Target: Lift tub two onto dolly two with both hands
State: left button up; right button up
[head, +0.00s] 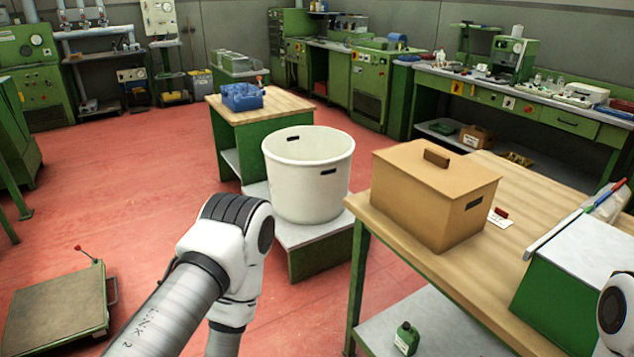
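A large white round tub (290,190) with dark handle slots stands upright on a low green stand with a grey top (305,233), in the middle of the head view. No number shows on the tub, so I cannot tell if it is tub two. A low flat brown platform (55,310) with a red-knobbed lever is on the floor at the lower left; I cannot tell if it is a dolly. My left arm's bent joint is in front of the tub, apart from it as far as I can see. Both grippers are out of view.
A brown lidded box (425,205) sits on the wooden workbench (390,228) right of the tub, beside a green case with a pale top (590,260). Red floor (130,190) is clear at left.

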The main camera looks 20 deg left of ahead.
aim_at(57, 306)
jog(key=u, duration=0.7)
jog(key=i+j+u, duration=0.25)
jog(key=i, duration=0.2)
jog(key=i+j+u, duration=0.15)
jog(key=i, duration=1.05)
jog(key=i+j+u, duration=0.15)
jog(key=i, duration=1.1)
